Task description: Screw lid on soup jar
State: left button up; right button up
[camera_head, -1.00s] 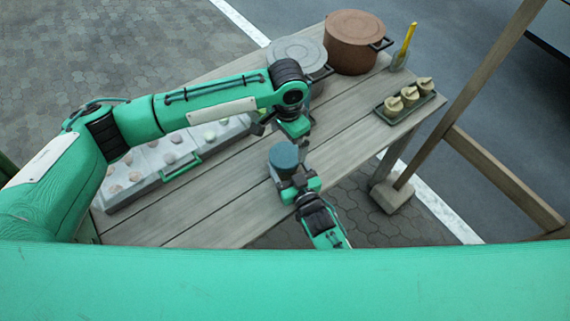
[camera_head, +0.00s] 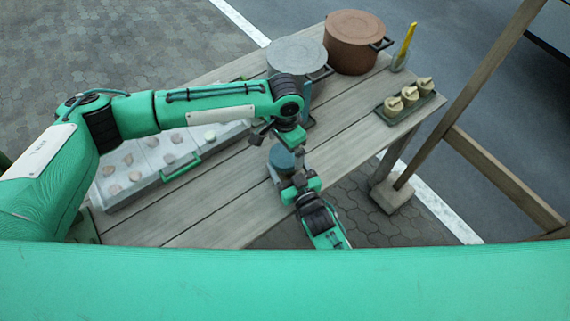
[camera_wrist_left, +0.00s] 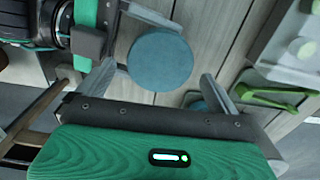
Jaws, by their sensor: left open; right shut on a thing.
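The soup jar (camera_head: 283,161), with its round blue lid (camera_wrist_left: 160,58) facing up, is over the front part of the wooden table. Its body is mostly hidden, so I cannot tell how tightly the lid sits. My right gripper (camera_head: 288,180) is shut on the jar from the near side; it also shows at the upper left in the left wrist view. My left gripper (camera_head: 279,139) is open just above and behind the jar. In the left wrist view, the open fingers of the left gripper (camera_wrist_left: 158,76) lie to either side of the lid, apart from it.
A grey pot (camera_head: 296,55), a brown pot (camera_head: 352,45) and a cup with a yellow tool (camera_head: 406,42) stand at the back. A small dark tray (camera_head: 402,114) holds several cream items at right. A pale tray (camera_head: 134,184) with a green handle lies at left.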

aim_at(285, 154)
pick_arm(q)
jog(key=shift+f, duration=1.85)
jog(key=c, duration=1)
jog(key=o, duration=1.1)
jog(key=shift+c, duration=0.2)
notch_tip(285, 154, up, 12)
